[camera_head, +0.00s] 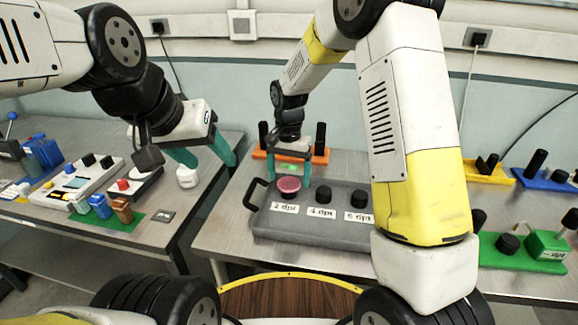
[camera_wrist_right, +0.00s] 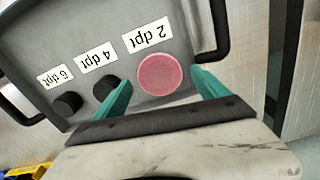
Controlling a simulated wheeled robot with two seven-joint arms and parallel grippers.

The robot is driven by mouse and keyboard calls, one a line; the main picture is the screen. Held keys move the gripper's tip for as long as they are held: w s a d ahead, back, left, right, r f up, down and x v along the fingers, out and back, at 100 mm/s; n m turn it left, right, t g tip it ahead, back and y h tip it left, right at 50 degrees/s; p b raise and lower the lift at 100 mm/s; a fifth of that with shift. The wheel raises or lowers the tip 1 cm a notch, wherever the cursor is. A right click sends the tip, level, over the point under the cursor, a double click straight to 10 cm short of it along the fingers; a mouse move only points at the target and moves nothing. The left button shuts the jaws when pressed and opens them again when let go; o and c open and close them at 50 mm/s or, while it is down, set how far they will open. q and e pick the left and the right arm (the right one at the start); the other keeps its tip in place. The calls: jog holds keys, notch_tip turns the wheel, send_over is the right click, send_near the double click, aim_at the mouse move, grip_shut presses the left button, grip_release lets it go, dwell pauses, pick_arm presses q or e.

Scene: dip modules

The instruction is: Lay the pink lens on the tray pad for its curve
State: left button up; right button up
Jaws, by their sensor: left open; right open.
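The pink lens (camera_head: 289,184) is a round disc at the "2 dpt" label on the grey tray (camera_head: 268,226). It appears to lie on the pad there, which it hides. In the right wrist view the lens (camera_wrist_right: 160,74) is just beyond and between the two teal fingers of my right gripper (camera_wrist_right: 164,88), apart from them as far as I can tell. That gripper is open. Bare black pads stand at "4 dpt" (camera_head: 324,195) and "6 dpt" (camera_head: 359,199). My left gripper (camera_head: 207,160) is open over the left table, near a white jar (camera_head: 187,176).
An orange rack (camera_head: 320,157) with black posts stands behind the tray. Green (camera_head: 497,253), blue (camera_head: 548,178) and yellow (camera_head: 485,173) stands are at right. A control panel (camera_head: 75,182) and small bottles are on the left table. A gap separates the tables.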

aim_at(289, 183)
notch_tip(289, 183, up, 11)
jog(key=s+d+r+n+t+y, duration=0.2)
jog(key=s+d+r, duration=0.6)
jog(key=s+r, duration=0.1)
jog(key=s+d+r+n+t, duration=0.1)
jog(key=s+d+t, duration=0.3)
jog(key=s, duration=1)
jog(key=shift+s+d+r+n, duration=0.2)
jog(key=shift+d+n, duration=0.5)
jog(key=shift+d, duration=0.35)
